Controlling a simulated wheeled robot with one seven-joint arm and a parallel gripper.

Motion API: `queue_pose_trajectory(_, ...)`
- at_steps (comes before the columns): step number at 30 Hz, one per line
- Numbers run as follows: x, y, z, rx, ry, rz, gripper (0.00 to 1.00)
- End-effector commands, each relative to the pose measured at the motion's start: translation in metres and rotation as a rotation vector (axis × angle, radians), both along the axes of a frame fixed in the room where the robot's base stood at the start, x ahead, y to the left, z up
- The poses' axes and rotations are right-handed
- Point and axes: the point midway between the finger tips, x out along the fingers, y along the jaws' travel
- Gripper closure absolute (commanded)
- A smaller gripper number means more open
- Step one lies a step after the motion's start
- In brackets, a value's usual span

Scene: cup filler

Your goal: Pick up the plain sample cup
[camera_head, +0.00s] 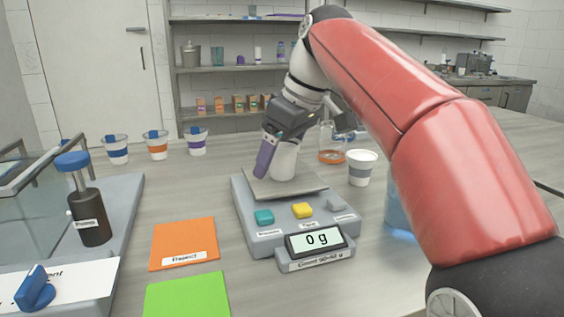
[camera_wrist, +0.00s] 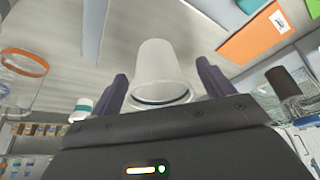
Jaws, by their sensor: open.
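The plain white cup (camera_head: 284,164) has no coloured band and appears to stand upright on the scale's metal plate (camera_head: 258,190). The scale's display (camera_head: 316,241) reads 0 g. My gripper (camera_head: 271,166) is at the cup, with one purple finger showing on its left side; the other finger is mostly hidden in the head view. In the wrist view, the plain cup (camera_wrist: 162,70) is between the two spread fingers, with a gap visible on each side. The gripper is open and does not hold the cup.
A grey-banded cup (camera_head: 361,168) and a glass vessel with orange liquid (camera_head: 332,146) stand close on the right. Several banded cups with blue scoops line the back left. An orange mat (camera_head: 184,240) and a green mat (camera_head: 187,297) lie left of the scale.

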Motion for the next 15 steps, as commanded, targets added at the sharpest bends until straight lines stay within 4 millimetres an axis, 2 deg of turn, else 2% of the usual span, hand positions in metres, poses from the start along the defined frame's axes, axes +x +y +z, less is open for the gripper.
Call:
queue_pose_trajectory(8,0.001,0.0017,-0.004,0.0,-0.001,0.0,0.2)
queue_pose_trajectory(15,0.001,0.0016,-0.0039,0.0,-0.001,0.0,0.5)
